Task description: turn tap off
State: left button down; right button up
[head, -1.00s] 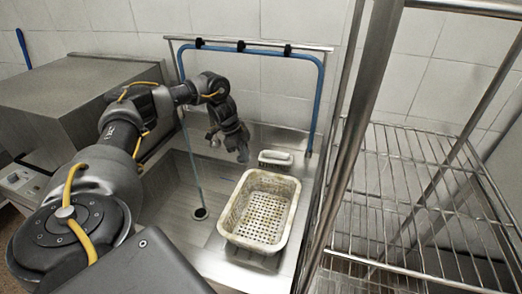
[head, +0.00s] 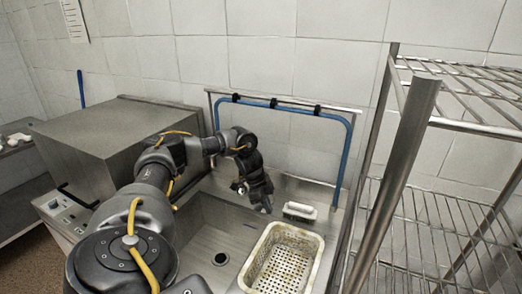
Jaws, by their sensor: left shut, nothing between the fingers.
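My left arm reaches from the lower left over the sink (head: 222,232). My left gripper (head: 262,206) points down near the sink's back edge, just left of a white-handled brush or block (head: 300,211). Its fingers look closed and hold nothing. A small pale metal piece (head: 240,187) shows beside the gripper; it may be part of the tap, but the arm hides most of that spot. No stream of water shows above the drain (head: 220,259). My right gripper is out of view.
A perforated cream basket (head: 283,262) stands at the sink's right side. A blue pipe frame (head: 287,104) rises behind the sink. A steel box-shaped machine (head: 118,138) is on the left. A wire shelf rack (head: 430,225) stands on the right.

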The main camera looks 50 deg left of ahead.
pick_arm(q)
jog(key=w+v, duration=0.2)
jog(key=v, duration=0.8)
jog(key=shift+s+d+r, duration=0.25)
jog(key=shift+s+d, duration=0.05)
jog(key=shift+d, duration=0.05)
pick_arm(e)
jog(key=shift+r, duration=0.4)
pick_arm(q)
jog(key=shift+s+a+f, duration=0.1)
